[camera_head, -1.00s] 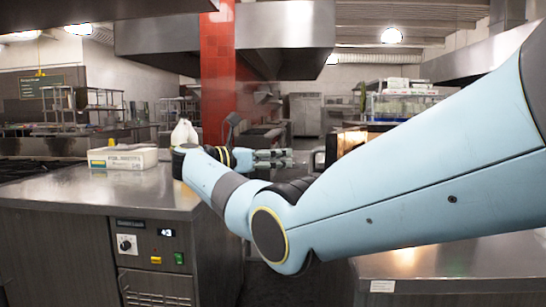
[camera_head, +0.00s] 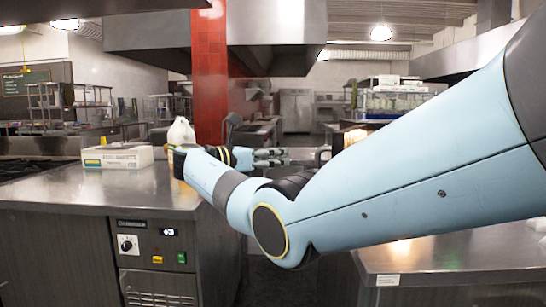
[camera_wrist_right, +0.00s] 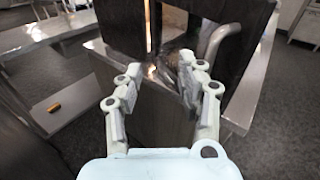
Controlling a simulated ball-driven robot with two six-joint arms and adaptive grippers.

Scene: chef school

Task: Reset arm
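My right arm, light blue with dark joints, crosses the head view from the right edge. Its right gripper (camera_head: 280,156) points away to the right, past the corner of the left counter. In the right wrist view the two fingers of the right gripper (camera_wrist_right: 162,72) stand apart with nothing between them. Dark panels and a curved metal handle or tube (camera_wrist_right: 218,40) show beyond the fingers; I cannot tell the distance. My left gripper is in neither view.
A steel counter (camera_head: 85,189) stands at left, bearing a white box (camera_head: 118,157) and a white bottle (camera_head: 181,132) close to my wrist. Another steel counter (camera_head: 450,258) is at right, below my arm. A red tiled column (camera_head: 209,80) rises behind. Dark floor shows between the counters.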

